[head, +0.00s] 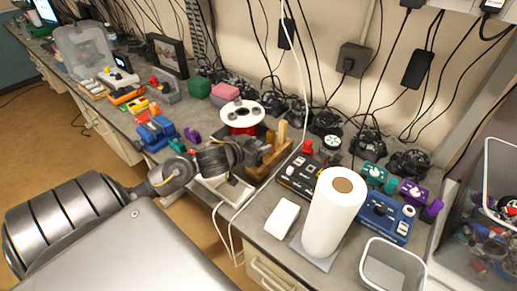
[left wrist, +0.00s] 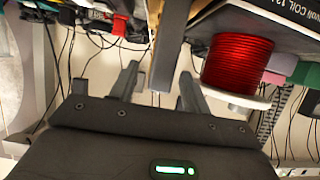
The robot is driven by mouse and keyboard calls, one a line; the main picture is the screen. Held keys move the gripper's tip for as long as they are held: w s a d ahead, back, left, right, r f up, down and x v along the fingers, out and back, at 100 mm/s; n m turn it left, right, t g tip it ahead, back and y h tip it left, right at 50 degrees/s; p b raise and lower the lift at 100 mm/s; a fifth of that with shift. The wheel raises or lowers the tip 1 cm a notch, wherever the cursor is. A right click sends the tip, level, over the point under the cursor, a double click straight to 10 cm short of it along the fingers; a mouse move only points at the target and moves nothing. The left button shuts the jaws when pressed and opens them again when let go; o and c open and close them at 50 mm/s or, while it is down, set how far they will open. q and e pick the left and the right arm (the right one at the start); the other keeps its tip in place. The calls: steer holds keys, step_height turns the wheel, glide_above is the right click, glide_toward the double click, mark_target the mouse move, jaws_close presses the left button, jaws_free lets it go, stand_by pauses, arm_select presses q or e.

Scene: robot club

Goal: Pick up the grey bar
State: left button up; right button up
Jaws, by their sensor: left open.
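In the left wrist view a plain grey bar (left wrist: 167,48) stands out lengthwise between the fingers of my left gripper (left wrist: 158,88). The fingers are apart, one on each side of the bar, with a gap to each. In the head view my left gripper (head: 262,153) is at the wooden holder (head: 268,170) in the middle of the bench. I cannot make out the grey bar there; the gripper seems to hide it. My right gripper is not in view.
A red spool with white flanges (head: 243,118) stands close behind my left gripper; its red winding (left wrist: 238,60) is beside a finger in the wrist view. A black control box (head: 299,178), a white paper roll (head: 334,212) and a white block (head: 282,218) stand to the right.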

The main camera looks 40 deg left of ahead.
arm_select(q)
steer(key=shift+w, duration=0.2)
steer(key=shift+s, duration=0.1)
jaws_close()
stand_by(1.2)
